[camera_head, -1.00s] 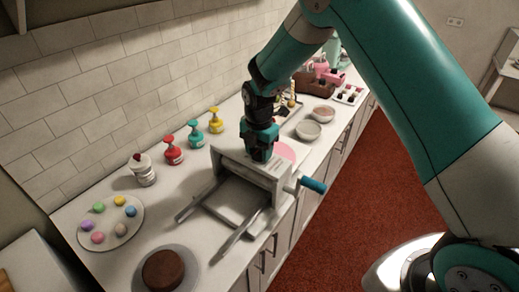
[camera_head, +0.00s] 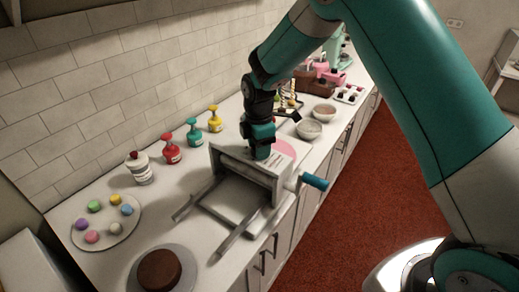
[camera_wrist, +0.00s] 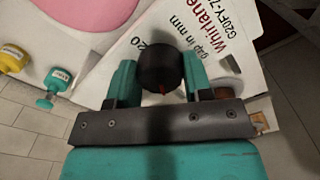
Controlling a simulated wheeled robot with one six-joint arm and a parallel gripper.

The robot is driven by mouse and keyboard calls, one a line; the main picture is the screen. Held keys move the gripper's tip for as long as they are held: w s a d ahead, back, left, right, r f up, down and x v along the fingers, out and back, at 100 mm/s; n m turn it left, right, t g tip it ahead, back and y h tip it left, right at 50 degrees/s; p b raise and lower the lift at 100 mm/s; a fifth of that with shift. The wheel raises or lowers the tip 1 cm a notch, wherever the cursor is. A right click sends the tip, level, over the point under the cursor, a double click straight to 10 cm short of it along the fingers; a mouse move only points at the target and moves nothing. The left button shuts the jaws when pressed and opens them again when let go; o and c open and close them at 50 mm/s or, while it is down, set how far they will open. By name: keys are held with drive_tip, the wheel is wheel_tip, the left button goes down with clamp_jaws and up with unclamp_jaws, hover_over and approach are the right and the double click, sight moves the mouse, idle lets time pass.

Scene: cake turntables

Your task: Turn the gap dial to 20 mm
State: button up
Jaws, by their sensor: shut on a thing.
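The gap dial is a round black knob (camera_wrist: 158,62) with a small red mark on the edge toward my palm, in the wrist view. My gripper (camera_wrist: 160,75) is shut on it, with one teal finger on each side. The white panel (camera_wrist: 215,60) beside the dial carries the words "gap in mm" and a printed "20". Other scale numbers are hidden or out of frame. In the head view, my gripper (camera_head: 259,152) points down onto the top of the white sheeter (camera_head: 228,160) and hides the dial.
The sheeter's blue crank handle (camera_head: 313,180) sticks out at its right. A pink disc (camera_head: 284,146) lies behind it. Red, teal and yellow bottles (camera_head: 193,134) stand along the wall. A cake (camera_head: 160,269) and a plate of coloured balls (camera_head: 76,223) are at the front left.

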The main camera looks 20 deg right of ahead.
drive_tip(key=m+b, duration=0.1)
drive_tip(key=m, duration=0.3)
drive_tip(key=shift+w+m, duration=0.1)
drive_tip(key=shift+m, duration=0.2)
drive_tip(key=m+b, duration=0.1)
drive_tip(key=m, duration=0.2)
drive_tip(key=shift+m, duration=0.4)
drive_tip(key=m+b, duration=0.1)
drive_tip(key=m, duration=0.3)
drive_tip(key=shift+r, duration=0.1)
drive_tip(key=m, duration=0.4)
drive_tip(key=shift+b, duration=0.35)
drive_tip(key=m, duration=0.6)
drive_tip(key=shift+w+b, duration=0.1)
drive_tip(key=shift+b, duration=0.2)
drive_tip(key=m, duration=0.6)
drive_tip(key=shift+r+m, duration=0.1)
drive_tip(key=shift+m, duration=0.3)
